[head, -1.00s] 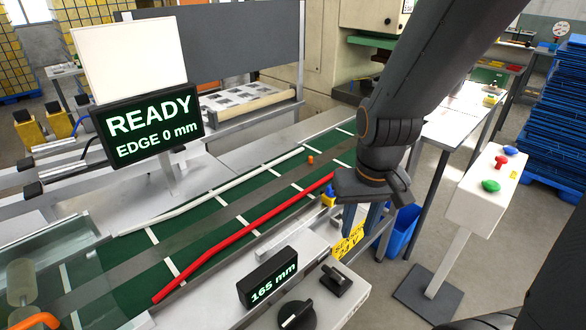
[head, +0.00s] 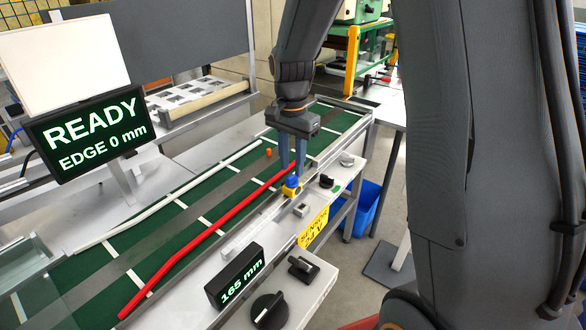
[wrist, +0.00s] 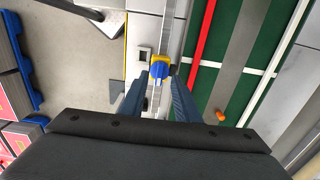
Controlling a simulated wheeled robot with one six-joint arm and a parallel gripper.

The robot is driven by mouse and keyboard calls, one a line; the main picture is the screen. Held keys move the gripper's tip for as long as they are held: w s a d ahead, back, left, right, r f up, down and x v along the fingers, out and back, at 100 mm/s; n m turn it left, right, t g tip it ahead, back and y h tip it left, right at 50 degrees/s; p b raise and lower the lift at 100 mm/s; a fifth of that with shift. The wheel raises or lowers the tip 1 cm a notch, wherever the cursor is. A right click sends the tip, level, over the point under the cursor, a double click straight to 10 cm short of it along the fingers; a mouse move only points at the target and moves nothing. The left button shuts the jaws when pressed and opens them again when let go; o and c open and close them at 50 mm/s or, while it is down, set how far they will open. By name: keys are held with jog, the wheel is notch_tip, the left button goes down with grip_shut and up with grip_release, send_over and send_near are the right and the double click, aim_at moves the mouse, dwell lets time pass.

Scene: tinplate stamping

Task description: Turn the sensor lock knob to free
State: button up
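A small blue knob (wrist: 159,70) sits on a yellow block (wrist: 165,60) on the rail in the wrist view. In the head view the blue knob (head: 292,182) shows beside the green belt, near a yellow sign (head: 313,227). My gripper (wrist: 159,84) is open, with one blue finger on each side of the knob's line. In the head view my gripper (head: 290,168) points down above the knob. The fingertips look close to it, but I cannot tell whether they touch it. The lock position is not readable.
A red strip (head: 190,245) runs along the green belt beside the rail. A small orange piece (head: 268,152) stands on the belt. A "165 mm" display (head: 235,277), a large black knob (head: 269,310) and a black switch (head: 303,266) stand at the front. A blue bin (head: 365,205) is below.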

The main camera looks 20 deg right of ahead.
aim_at(292, 179)
jog(key=shift+f, duration=1.45)
jog(key=shift+c, duration=0.2)
grip_shut()
